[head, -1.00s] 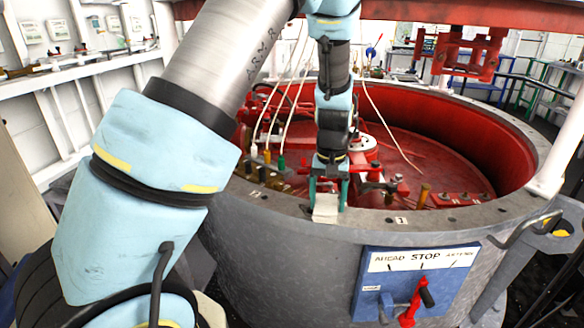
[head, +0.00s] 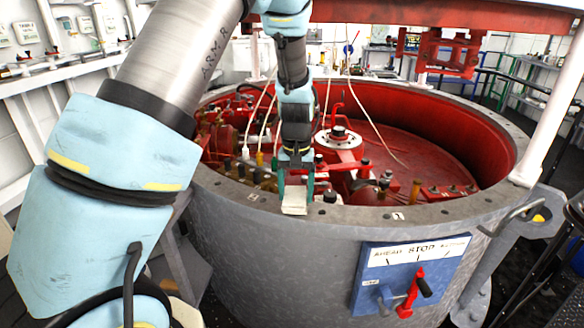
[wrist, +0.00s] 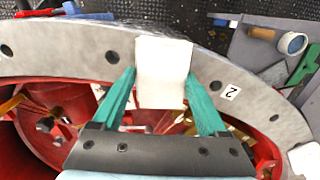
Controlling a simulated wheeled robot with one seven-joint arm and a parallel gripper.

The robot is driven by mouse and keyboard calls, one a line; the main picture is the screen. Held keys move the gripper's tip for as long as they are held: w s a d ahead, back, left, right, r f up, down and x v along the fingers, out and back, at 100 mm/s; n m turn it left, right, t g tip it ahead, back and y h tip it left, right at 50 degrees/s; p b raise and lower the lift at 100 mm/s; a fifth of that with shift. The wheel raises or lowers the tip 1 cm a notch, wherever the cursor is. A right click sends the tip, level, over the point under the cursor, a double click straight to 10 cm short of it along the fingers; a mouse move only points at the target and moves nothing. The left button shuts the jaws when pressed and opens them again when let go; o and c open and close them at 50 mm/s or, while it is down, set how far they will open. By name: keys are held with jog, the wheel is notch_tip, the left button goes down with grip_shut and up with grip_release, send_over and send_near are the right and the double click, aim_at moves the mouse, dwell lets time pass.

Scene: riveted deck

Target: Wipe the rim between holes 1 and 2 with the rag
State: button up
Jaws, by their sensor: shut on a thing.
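A pale, cream-white rag (head: 294,203) is held between the teal fingers of my gripper (head: 295,188) at the near edge of the grey rim (head: 225,188). In the wrist view the rag (wrist: 163,62) lies across the rim (wrist: 60,48), between two dark bolt holes. My gripper (wrist: 162,78) is shut on it. The label 2 (wrist: 231,93) shows just right of the rag in the wrist view, beside a hole (wrist: 215,87). The label 1 (head: 398,216) is right of the rag in the head view. The rag hides the rim under it; contact pressure cannot be told.
Inside the rim is a red well with a hub (head: 338,140), posts and cables close to my gripper. A blue AHEAD/STOP panel (head: 375,258) with a red lever (head: 411,295) is on the outer wall. A white post (head: 545,120) stands at the right.

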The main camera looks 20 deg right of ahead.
jog(key=shift+r, duration=0.9)
notch_tip(320, 180, up, 5)
jog(key=p, duration=0.4)
jog(key=shift+f, duration=0.1)
